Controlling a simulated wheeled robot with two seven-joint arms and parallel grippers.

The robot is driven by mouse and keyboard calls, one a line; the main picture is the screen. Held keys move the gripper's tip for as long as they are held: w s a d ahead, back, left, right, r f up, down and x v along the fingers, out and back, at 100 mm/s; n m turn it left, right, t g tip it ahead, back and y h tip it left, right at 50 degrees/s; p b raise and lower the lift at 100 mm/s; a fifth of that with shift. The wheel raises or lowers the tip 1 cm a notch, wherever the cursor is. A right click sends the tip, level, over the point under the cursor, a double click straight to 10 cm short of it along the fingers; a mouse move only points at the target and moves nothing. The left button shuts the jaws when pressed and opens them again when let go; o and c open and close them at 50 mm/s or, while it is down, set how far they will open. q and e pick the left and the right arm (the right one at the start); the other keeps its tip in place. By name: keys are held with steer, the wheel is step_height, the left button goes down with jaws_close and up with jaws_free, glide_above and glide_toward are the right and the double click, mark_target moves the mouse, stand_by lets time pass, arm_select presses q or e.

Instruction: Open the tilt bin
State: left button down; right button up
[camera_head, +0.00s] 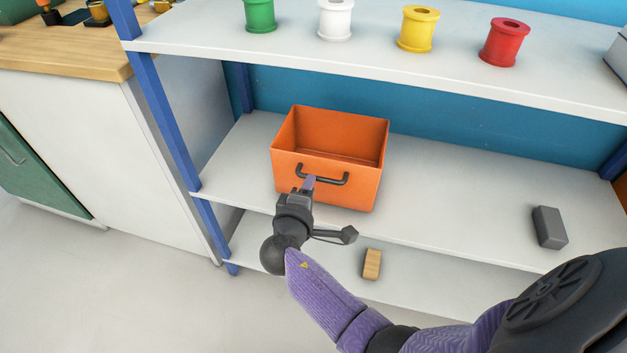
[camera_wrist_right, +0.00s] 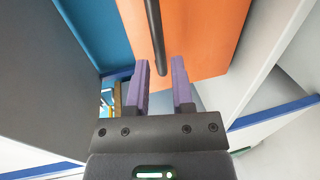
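The orange tilt bin (camera_head: 352,196) sits on the middle shelf, its empty inside showing from above. A dark bar handle (camera_head: 333,182) is on its front face. My right gripper (camera_head: 309,184) is at the left part of the handle. In the right wrist view, the gripper (camera_wrist_right: 160,68) is open, with its purple fingers apart. The handle (camera_wrist_right: 155,35) comes down from the top and ends between the fingertips, with gaps showing on both sides. The orange front (camera_wrist_right: 205,40) is just beyond. My left gripper is not in view.
The white middle shelf (camera_head: 450,190) is mostly clear, with a grey block (camera_head: 549,227) at right. A wooden block (camera_head: 372,264) is on the lower shelf. Green, white, yellow and red spools stand on the upper shelf (camera_head: 380,60). A blue post (camera_head: 165,120) is left of the bin.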

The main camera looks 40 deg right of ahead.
mark_target(329, 163)
steer(key=b+x, duration=0.1)
steer(key=x, duration=0.3)
jaws_close()
stand_by(1.4)
